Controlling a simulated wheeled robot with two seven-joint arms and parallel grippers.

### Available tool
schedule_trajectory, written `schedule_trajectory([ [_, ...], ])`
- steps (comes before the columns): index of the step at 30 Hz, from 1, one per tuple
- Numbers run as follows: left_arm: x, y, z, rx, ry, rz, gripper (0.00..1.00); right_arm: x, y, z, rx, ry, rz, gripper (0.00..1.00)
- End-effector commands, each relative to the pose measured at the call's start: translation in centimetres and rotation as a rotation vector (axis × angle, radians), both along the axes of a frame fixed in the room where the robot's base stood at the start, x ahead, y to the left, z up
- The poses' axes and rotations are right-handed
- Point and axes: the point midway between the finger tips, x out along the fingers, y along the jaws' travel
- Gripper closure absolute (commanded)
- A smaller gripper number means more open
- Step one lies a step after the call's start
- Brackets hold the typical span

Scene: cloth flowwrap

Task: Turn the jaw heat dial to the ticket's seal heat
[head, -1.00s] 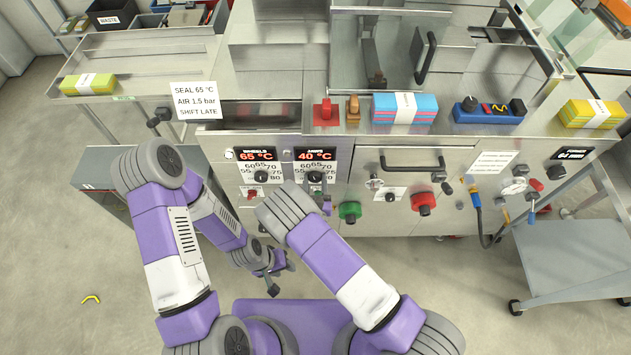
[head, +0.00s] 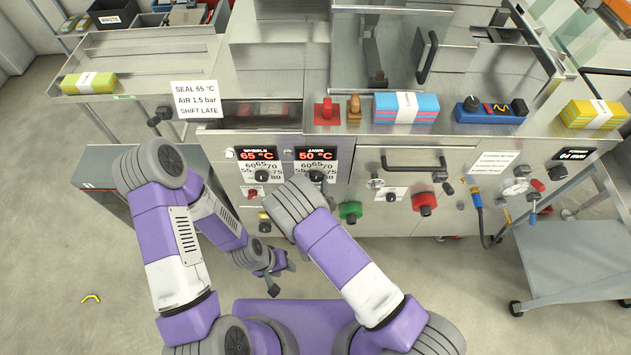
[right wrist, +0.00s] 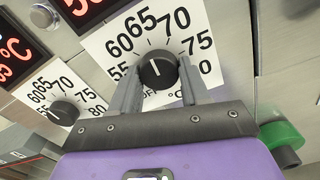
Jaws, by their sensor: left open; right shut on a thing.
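The ticket (head: 195,100) reads SEAL 65 °C, AIR 1.5 bar, SHIFT LATE. The jaws display (head: 316,154) reads 50 °C. The jaw heat dial (right wrist: 157,70) is a round black knob with a white mark, on a white scale plate numbered 55 to 75 and beyond; in the head view the dial (head: 316,176) sits below its display. My right gripper (right wrist: 156,78) is shut on this dial, one finger on each side; in the head view my right arm mostly hides it. My left gripper (head: 275,273) is open and empty, low in front of the machine.
The wheels dial (head: 262,176) sits just left, under a display (head: 257,154) reading 65 °C. A green knob (head: 350,210) and a red knob (head: 424,203) stick out to the right. A door handle (head: 412,164) juts out above them.

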Motion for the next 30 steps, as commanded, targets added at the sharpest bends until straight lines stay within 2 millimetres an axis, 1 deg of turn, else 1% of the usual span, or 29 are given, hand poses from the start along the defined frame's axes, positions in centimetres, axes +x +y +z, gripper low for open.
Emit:
schedule_trajectory([
  [5,0.0,0.0,0.0,0.0,0.0,0.0,0.57,0.0,0.0,0.0,-0.001,0.001,0.0,0.85],
  [6,0.0,0.0,0.0,0.0,0.0,0.0,0.57,0.0,0.0,0.0,-0.002,0.001,0.0,0.48],
  [10,0.0,0.0,0.0,0.0,0.0,0.0,0.57,0.0,0.0,0.0,-0.002,0.001,0.0,0.29],
  [17,0.0,0.0,0.0,0.0,0.0,0.0,0.57,0.0,0.0,0.0,-0.002,0.001,0.0,0.29],
  [20,0.0,0.0,0.1,0.0,0.0,0.0,0.57,-0.4,0.0,0.0,-0.002,0.002,0.001,0.29],
  [23,0.0,0.0,0.3,0.0,0.0,0.0,0.57,-1.6,0.1,0.0,-0.004,0.004,0.001,0.29],
  [30,0.0,0.0,0.8,0.0,0.0,0.0,0.57,-5.6,0.0,0.0,-0.004,0.003,0.003,0.29],
])
